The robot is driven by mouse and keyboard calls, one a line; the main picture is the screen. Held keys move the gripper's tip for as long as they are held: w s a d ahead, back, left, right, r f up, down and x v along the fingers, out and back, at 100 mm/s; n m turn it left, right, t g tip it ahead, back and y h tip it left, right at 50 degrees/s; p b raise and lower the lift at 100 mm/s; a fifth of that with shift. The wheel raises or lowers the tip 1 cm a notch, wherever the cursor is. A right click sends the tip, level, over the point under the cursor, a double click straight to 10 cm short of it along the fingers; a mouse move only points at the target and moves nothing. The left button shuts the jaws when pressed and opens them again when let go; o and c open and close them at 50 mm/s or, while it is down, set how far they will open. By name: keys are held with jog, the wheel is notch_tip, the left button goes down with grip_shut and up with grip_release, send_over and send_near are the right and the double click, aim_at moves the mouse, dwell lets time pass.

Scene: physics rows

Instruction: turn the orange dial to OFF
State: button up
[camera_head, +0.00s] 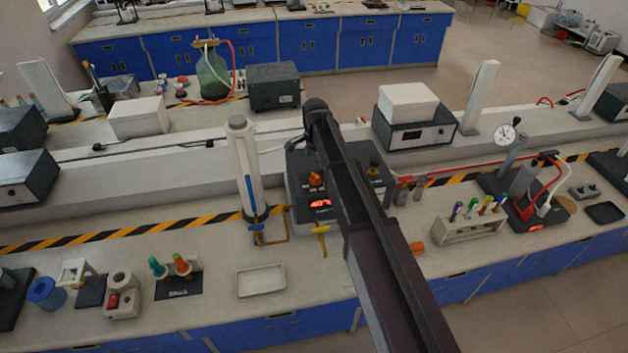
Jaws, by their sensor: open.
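An orange dial (316,179) stands on the top of a dark bench device (304,205), left of my arm. A lit red display (320,203) shows on the device's front, below the dial. The dial's markings and its pointing direction are too small to read. My arm rises from the bottom right and crosses in front of the device, hiding part of it. I cannot make out my gripper's fingers; the far end of the arm is above the device and shows only dark joint parts.
A white cylinder (243,165) on a stand with yellow taps is close left of the device. A white tray (261,281) lies in front. A tube rack (469,224) stands to the right. A raised ledge with a boxed instrument (413,137) runs behind.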

aim_at(315, 175)
jog(key=shift+f+b, duration=3.35)
jog(key=shift+f, duration=0.3)
